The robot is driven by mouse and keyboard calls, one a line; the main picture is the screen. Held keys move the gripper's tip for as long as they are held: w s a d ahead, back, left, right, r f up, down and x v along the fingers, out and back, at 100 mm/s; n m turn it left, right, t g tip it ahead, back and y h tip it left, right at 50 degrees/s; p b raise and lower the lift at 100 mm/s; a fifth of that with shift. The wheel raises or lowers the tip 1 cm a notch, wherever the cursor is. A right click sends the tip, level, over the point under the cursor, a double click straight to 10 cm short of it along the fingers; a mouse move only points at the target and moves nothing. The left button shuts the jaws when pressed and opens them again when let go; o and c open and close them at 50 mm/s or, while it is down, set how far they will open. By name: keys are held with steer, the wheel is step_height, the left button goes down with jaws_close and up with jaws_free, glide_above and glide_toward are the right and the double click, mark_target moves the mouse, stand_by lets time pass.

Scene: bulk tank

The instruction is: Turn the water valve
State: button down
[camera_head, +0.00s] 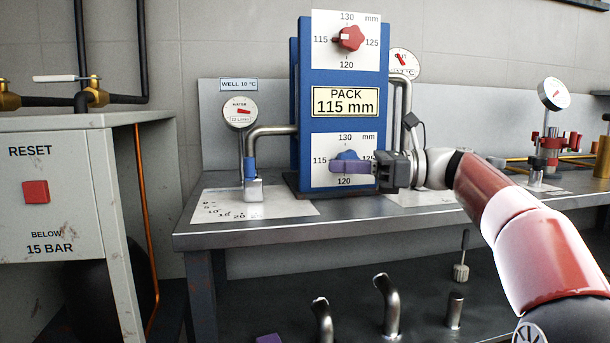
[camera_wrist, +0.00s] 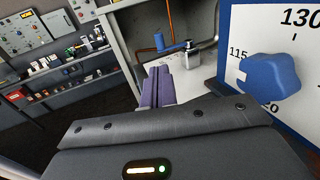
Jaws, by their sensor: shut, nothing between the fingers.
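The likely water valve, a metal fitting with a blue part (camera_head: 251,170), stands on the bench left of the blue pack, beside a card marked 0 to 20. In the wrist view its blue part (camera_wrist: 175,47) shows beyond my fingertips. My gripper (camera_head: 335,167) has purple fingers shut together and empty, pointing left in front of the pack's lower dial. The fingers also show in the wrist view (camera_wrist: 158,78), apart from the valve. The lower blue knob (camera_head: 347,156) is partly hidden behind them; it shows fully in the wrist view (camera_wrist: 269,78).
The blue pack (camera_head: 306,100) has an upper red knob (camera_head: 351,38) and a 115 mm label. A grey cabinet with a red RESET button (camera_head: 36,192) is at left. Bent pipes (camera_head: 387,305) rise below the bench.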

mark_target(251, 167)
steer(key=a, duration=0.4)
steer(key=a+b, duration=0.1)
steer(key=a, duration=0.4)
steer(key=w+a, duration=0.1)
steer(key=a, duration=0.3)
steer(key=shift+a, duration=0.2)
steer(key=shift+s+f+b, duration=0.1)
steer(key=shift+b, duration=0.2)
steer(key=shift+s+a+m+t+h+b, duration=0.25)
steer(key=shift+a+m+t+b, duration=0.25)
steer(key=shift+t, duration=0.4)
steer(key=shift+s+a+m+t+h+b, duration=0.15)
steer(key=shift+s+a+m+t, duration=0.15)
steer(key=shift+m+t, duration=0.5)
steer(key=a+m+t, duration=0.1)
steer(key=t, duration=0.1)
steer(key=a+m+t+h, duration=0.1)
steer(key=shift+s+t, duration=0.2)
steer(key=shift+t, duration=0.2)
steer(key=shift+w+a+p, duration=0.1)
steer(key=shift+a+p, duration=1.1)
steer(key=shift+a, duration=0.25)
